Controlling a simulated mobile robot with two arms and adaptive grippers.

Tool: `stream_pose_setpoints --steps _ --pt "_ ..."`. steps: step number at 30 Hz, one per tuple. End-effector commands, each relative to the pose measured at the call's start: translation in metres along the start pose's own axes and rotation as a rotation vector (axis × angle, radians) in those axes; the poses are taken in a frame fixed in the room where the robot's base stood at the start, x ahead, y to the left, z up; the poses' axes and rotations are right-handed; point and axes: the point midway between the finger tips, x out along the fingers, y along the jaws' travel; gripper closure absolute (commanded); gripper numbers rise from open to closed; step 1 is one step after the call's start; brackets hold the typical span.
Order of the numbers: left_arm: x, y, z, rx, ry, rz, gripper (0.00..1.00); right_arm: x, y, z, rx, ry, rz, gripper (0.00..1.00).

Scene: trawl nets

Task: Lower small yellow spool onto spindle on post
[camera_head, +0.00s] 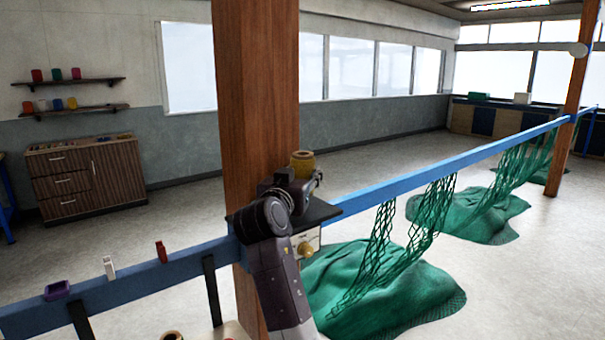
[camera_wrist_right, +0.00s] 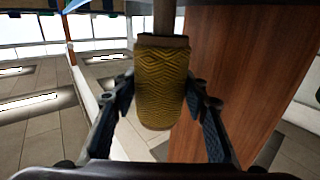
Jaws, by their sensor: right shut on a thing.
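The small yellow spool (camera_head: 302,160) stands upright beside the wooden post (camera_head: 255,90), above a small dark shelf (camera_head: 322,212). My right gripper (camera_head: 300,183) is shut on it. In the right wrist view, which looks upside down, the spool's textured yellow side (camera_wrist_right: 162,85) sits between both fingers. I cannot tell how far the rod goes into the spool. In the head view my arm and gripper hide the spindle. My left gripper is not in view.
A blue rail (camera_head: 440,161) runs right from the post, hung with green nets (camera_head: 385,245). A pale box with a yellow knob (camera_head: 306,249) is under the shelf. A wooden cabinet (camera_head: 88,175) stands at the far left wall.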

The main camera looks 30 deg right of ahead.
Motion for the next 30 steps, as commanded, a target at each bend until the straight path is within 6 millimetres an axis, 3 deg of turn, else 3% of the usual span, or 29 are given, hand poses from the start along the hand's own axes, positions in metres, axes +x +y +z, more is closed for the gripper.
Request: stream_pose_setpoints --steps 9,10,15,25,30 --pt "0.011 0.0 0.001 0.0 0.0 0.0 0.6 0.0 0.0 0.013 0.001 0.001 0.0 0.86" --pt "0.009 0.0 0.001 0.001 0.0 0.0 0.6 0.0 0.0 0.011 0.001 0.001 0.0 0.57" --pt "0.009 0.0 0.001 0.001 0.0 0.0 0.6 0.0 0.0 0.011 0.0 0.001 0.0 0.39" --pt "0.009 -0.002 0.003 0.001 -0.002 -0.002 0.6 -0.003 0.0 0.011 0.0 -0.001 0.0 0.39" --pt "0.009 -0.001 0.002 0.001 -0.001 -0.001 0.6 -0.025 -0.001 0.012 0.002 -0.001 -0.003 0.39"
